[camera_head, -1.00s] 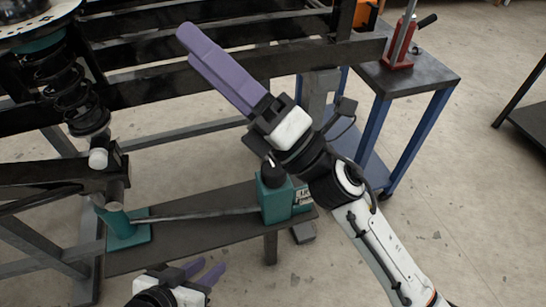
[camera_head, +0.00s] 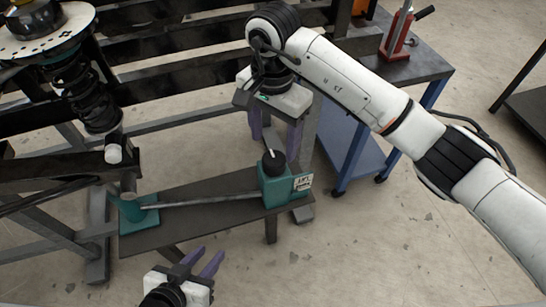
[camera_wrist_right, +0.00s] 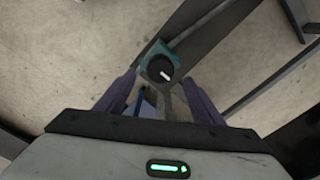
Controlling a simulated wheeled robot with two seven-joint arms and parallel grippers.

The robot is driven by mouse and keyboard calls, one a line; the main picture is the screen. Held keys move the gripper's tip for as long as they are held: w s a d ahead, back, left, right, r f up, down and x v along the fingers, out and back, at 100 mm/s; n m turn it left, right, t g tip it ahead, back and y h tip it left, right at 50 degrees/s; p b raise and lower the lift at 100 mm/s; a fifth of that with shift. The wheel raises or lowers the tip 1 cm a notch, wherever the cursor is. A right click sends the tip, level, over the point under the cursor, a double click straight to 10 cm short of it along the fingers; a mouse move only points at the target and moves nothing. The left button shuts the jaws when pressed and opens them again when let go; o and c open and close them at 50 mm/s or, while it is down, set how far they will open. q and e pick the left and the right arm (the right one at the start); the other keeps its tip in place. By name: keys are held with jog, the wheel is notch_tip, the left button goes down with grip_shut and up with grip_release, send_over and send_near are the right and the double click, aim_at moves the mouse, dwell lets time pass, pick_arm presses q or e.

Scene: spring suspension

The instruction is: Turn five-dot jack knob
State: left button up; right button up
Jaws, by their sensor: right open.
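The black knob (camera_head: 274,161) with a white pointer mark sits on top of the teal jack pump block (camera_head: 275,190). A pale label (camera_head: 302,183) is on the block's side; I cannot make out any dots. My right gripper (camera_head: 275,146) points down over the knob with its purple fingers apart and empty. In the right wrist view the knob (camera_wrist_right: 160,69) shows between and just beyond the open fingertips (camera_wrist_right: 160,82), apparently untouched. My left gripper (camera_head: 200,262) is open and empty at the bottom, in front of the bench.
The pump stands on a dark narrow bench (camera_head: 185,224). A coil spring (camera_head: 92,98) and dark frame beams stand behind. A blue-legged cart (camera_head: 425,72) carries a red jack (camera_head: 398,42).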

aim_at(273, 159)
notch_tip(273, 159, down, 8)
jog(key=shift+r+b, duration=0.15)
jog(key=shift+b, duration=0.2)
jog(key=c, duration=1.1)
jog(key=shift+o, duration=0.2)
jog(key=shift+m, duration=0.4)
